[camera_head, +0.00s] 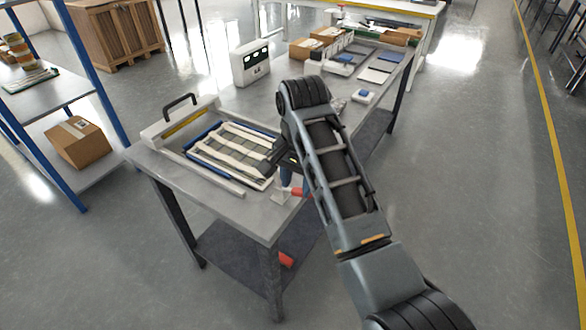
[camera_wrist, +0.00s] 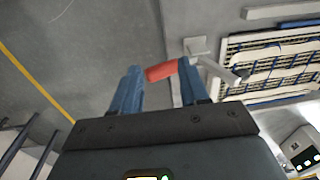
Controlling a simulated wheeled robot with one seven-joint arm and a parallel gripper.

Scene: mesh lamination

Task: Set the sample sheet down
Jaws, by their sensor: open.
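My gripper (camera_head: 286,180) is over the near right edge of the workbench, at the right of a cream slatted frame (camera_head: 228,150). In the wrist view its two blue fingers (camera_wrist: 160,72) are apart, with no sheet between them. A red handle (camera_wrist: 161,71) on a pale clamp (camera_wrist: 196,46) shows in the gap, beyond the fingertips; whether they touch it cannot be told. The slatted frame, with a grey gridded panel and a blue edge, lies flat on the bench; it shows in the wrist view too (camera_wrist: 270,62). I cannot tell which layer is the sample sheet.
The frame lies in a fixture with a black handle (camera_head: 180,101). A white box-shaped device (camera_head: 250,63) stands behind. Cartons (camera_head: 306,48) and small trays (camera_head: 375,75) fill the bench's far end. A second red piece (camera_head: 286,260) shows below the bench top.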

